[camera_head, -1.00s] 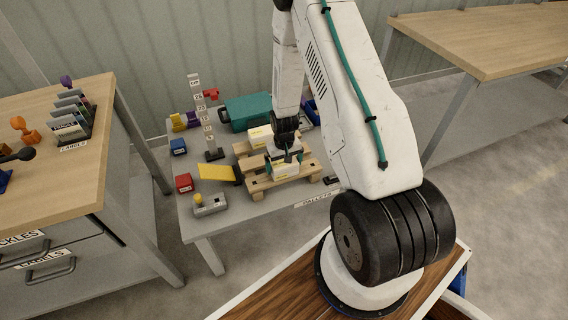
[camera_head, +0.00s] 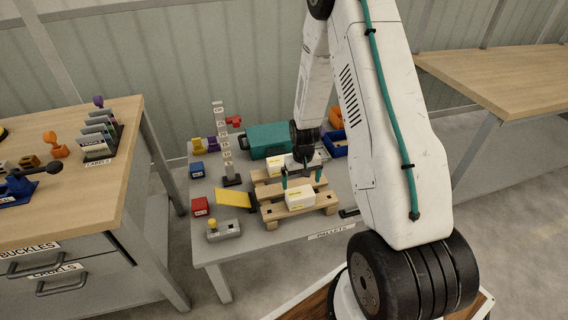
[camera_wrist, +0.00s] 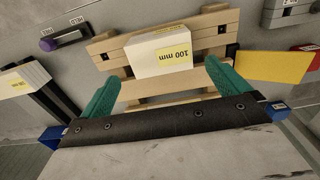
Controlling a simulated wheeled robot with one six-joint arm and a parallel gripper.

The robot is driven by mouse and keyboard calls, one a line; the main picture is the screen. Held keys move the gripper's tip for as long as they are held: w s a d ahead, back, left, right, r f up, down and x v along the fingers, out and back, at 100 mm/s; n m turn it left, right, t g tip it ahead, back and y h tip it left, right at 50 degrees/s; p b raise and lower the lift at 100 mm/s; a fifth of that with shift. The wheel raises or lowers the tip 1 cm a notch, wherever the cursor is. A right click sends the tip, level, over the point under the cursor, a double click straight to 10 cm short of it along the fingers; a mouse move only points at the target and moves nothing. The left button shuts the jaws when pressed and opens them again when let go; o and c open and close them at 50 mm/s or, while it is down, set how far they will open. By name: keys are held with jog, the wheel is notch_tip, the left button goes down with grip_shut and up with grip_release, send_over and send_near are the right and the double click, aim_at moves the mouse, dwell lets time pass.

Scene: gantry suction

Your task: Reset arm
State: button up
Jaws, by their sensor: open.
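My gripper (camera_head: 303,177) is above the small wooden pallet (camera_head: 272,212) on the grey table. In the wrist view my gripper (camera_wrist: 160,82) shows two green fingers spread wide with nothing between them. A white box with a yellow label (camera_head: 300,198) lies on the front of the pallet, below and in front of the fingers. In the wrist view this box (camera_wrist: 158,55) reads "100 mm" and sits beyond the fingertips, apart from them. A second pale box (camera_head: 276,165) stands at the back of the pallet, partly hidden by my gripper.
A tall marked post (camera_head: 222,140) and teal case (camera_head: 268,140) stand behind. A wooden workbench (camera_head: 128,125) is at left, another (camera_head: 500,75) at right.

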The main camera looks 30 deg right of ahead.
jog(key=s+a+r+n, duration=0.1)
jog(key=s+a+r, duration=0.4)
jog(key=s+r, duration=0.4)
jog(key=s+a+r+n+t, duration=0.1)
jog(key=s+a+r, duration=0.5)
jog(key=r, duration=1.1)
jog(key=s+a+r+n, duration=0.1)
jog(key=s+a+r, duration=0.4)
jog(key=s+r, duration=0.7)
jog(key=shift+a+r, duration=0.4)
jog(key=shift+r, duration=0.5)
